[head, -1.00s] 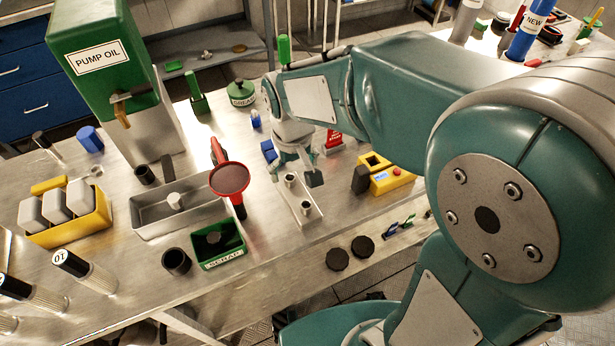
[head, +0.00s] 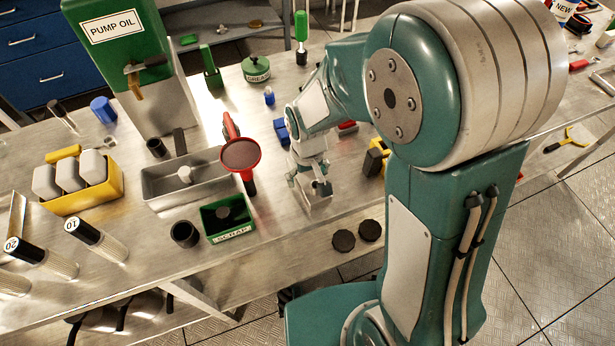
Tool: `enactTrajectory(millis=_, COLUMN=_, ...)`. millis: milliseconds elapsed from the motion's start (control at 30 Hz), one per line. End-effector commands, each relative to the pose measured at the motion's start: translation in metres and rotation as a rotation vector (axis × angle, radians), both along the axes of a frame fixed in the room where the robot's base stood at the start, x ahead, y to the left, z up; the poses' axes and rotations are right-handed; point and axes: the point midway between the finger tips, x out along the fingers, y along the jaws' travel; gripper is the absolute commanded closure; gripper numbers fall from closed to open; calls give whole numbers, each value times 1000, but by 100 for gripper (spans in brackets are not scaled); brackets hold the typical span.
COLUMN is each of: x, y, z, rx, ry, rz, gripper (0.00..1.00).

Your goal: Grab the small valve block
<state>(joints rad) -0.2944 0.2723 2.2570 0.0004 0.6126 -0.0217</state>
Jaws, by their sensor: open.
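My gripper (head: 308,184) points down over a pale metal plate (head: 318,210) near the front edge of the bench. Its jaws are open, with fingers spread to either side. A small grey metal piece (head: 321,188) with a round top stands on the plate, close to the fingers. It may be the small valve block, but it is too small to tell. The fingers partly cover this spot, and I cannot tell whether they touch the piece. A small blue block (head: 281,130) lies just behind my gripper, to its left.
A red funnel-like tool (head: 241,155), a grey tray (head: 152,185) and a green scrap bin (head: 229,233) stand to the left. A yellow and black box (head: 373,160) is to the right, partly behind my arm.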

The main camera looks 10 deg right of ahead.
Motion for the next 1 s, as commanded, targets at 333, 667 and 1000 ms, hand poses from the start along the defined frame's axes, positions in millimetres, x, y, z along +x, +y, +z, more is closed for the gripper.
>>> enactTrajectory(millis=333, x=0, y=0, z=-1, rx=0, ry=0, rz=0, gripper=49)
enactTrajectory(millis=667, x=1, y=1, z=-1, rx=1, ry=-2, rz=0, gripper=81)
enactTrajectory(millis=1000, x=2, y=1, z=32, rx=3, ry=-10, rz=0, gripper=81)
